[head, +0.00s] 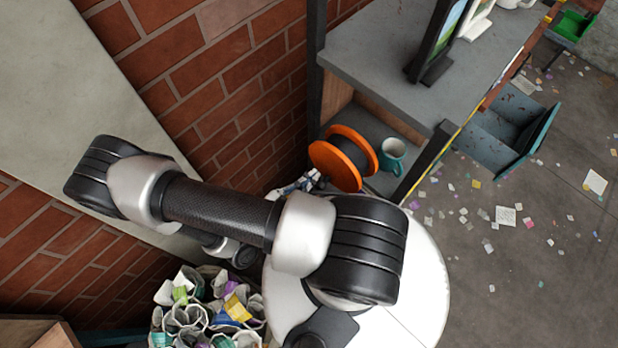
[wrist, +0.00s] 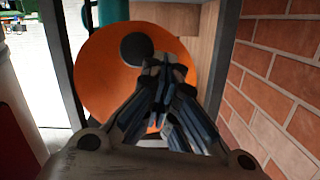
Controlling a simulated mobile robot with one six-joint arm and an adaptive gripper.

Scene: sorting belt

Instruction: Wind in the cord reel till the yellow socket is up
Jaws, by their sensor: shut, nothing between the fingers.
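The cord reel (head: 338,165) has orange discs with a dark cord wound between them. It stands on the lower shelf of a grey desk, beside a teal mug. In the wrist view the reel's orange disc (wrist: 98,78) faces me, with a dark round knob or hub (wrist: 136,49) near its upper part. My gripper (wrist: 168,68) is shut and empty, its fingertips in front of the disc just below the dark round part. I cannot tell whether they touch it. In the head view my gripper (head: 305,182) is at the reel's left side. No yellow socket can be made out.
The teal mug (head: 392,155) stands right of the reel. A brick wall (head: 240,90) is close on the left. Paper scraps litter the floor at right.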

